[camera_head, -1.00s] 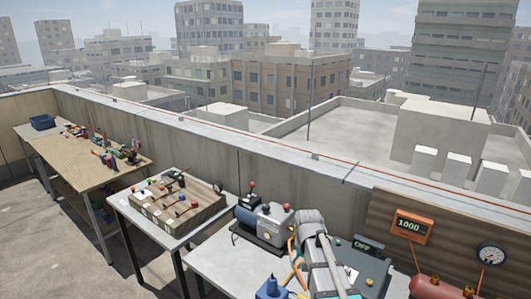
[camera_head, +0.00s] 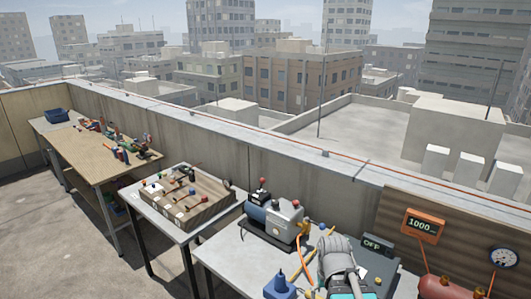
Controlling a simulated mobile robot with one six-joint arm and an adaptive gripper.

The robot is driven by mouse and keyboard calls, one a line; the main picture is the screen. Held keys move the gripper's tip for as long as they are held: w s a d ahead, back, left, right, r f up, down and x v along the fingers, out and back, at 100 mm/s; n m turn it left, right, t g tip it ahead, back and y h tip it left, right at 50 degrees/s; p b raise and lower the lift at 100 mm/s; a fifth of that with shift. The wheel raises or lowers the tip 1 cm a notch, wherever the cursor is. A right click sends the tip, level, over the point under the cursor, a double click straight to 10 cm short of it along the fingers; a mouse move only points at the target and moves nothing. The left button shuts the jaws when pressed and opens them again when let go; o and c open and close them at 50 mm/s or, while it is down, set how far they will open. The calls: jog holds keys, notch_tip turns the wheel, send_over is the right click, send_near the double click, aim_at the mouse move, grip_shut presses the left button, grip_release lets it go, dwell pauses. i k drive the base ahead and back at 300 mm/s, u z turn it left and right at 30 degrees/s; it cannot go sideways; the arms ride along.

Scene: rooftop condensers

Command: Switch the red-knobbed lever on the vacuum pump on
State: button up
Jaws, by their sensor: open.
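The vacuum pump (camera_head: 286,222) stands on the near table, with a blue motor and a grey body on a dark base. A red knob (camera_head: 263,181) sits on a short, upright-looking dark stem at the motor end of the pump. A second small red part (camera_head: 296,203) shows on top of the grey body. The lever's exact tilt is too small to tell. My arm shows as a grey link with a teal cap, right of the pump and apart from it in the picture. My gripper's jaws do not show.
An orange hose and a blue-bodied item (camera_head: 279,287) lie near the pump. A box (camera_head: 377,245) reads OFF. An orange display (camera_head: 422,225) reads 1000, beside a round gauge (camera_head: 503,257) and red tank (camera_head: 442,287). A wooden switch board (camera_head: 205,212) occupies the table to the left.

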aim_at(262, 180)
jog(key=k, duration=1.35)
jog(key=u, duration=0.35)
jog(key=i, duration=0.6)
jog(key=u, duration=0.65)
jog(key=i, duration=1.2)
jog(key=z, duration=0.7)
jog(key=i, duration=0.3)
jog(key=z, duration=0.35)
